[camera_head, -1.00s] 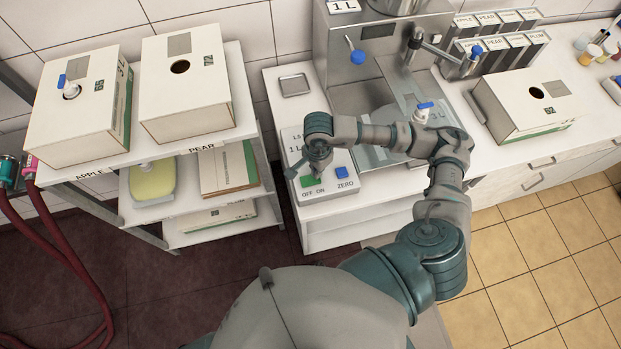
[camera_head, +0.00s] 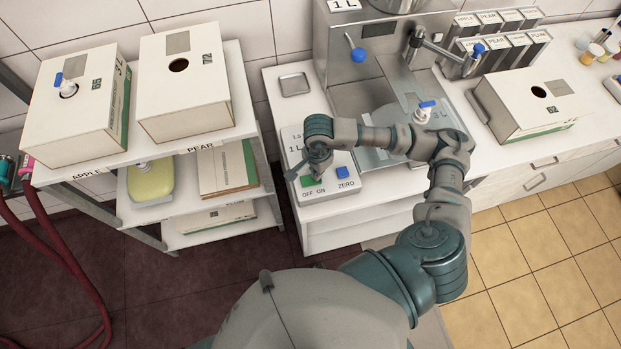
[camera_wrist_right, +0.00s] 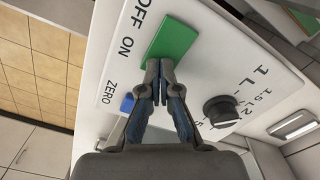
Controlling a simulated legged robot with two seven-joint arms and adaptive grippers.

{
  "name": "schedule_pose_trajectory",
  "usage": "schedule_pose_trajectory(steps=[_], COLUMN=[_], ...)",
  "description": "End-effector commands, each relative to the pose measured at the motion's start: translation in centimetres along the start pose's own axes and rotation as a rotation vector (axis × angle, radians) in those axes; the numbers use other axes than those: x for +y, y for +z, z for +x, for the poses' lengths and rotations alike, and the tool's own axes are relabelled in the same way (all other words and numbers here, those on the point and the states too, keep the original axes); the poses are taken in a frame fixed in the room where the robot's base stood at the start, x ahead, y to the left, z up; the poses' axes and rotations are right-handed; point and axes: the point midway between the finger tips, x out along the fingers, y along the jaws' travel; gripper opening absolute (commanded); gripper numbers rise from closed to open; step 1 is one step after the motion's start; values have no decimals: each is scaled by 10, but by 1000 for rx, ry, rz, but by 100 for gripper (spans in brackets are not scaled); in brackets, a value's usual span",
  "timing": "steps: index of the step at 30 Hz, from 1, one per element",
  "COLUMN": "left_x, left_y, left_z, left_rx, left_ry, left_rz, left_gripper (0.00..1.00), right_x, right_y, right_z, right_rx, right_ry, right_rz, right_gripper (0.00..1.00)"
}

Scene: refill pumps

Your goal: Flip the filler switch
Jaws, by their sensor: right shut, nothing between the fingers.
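The filler switch is a green rocker (camera_wrist_right: 173,38) beside the words OFF and ON on a white control panel (camera_head: 352,189). In the head view the green switch (camera_head: 308,181) shows just below my right gripper (camera_head: 313,172). In the right wrist view my right gripper (camera_wrist_right: 160,98) is shut and empty, with its fingertips at the near edge of the switch, by the ON side. I cannot tell whether they touch it. My left gripper is not in view.
A blue ZERO button (camera_head: 342,173) sits right of the switch. A black dial (camera_wrist_right: 220,110) is on the panel. The steel filler (camera_head: 350,60) stands behind.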

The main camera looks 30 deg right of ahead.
Motion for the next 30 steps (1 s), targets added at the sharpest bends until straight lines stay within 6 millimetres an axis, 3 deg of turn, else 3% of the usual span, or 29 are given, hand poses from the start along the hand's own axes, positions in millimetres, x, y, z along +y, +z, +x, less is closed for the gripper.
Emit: schedule_pose_trajectory(steps=[10,30], left_x=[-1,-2], left_y=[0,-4], left_z=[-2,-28], left_rx=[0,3], left_ry=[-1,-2], left_rz=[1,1], left_gripper=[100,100], right_x=[0,0], right_y=[0,0], right_z=[-5,-64], right_rx=[0,0], right_ry=[-1,-2], right_rz=[0,0], right_gripper=[0,0])
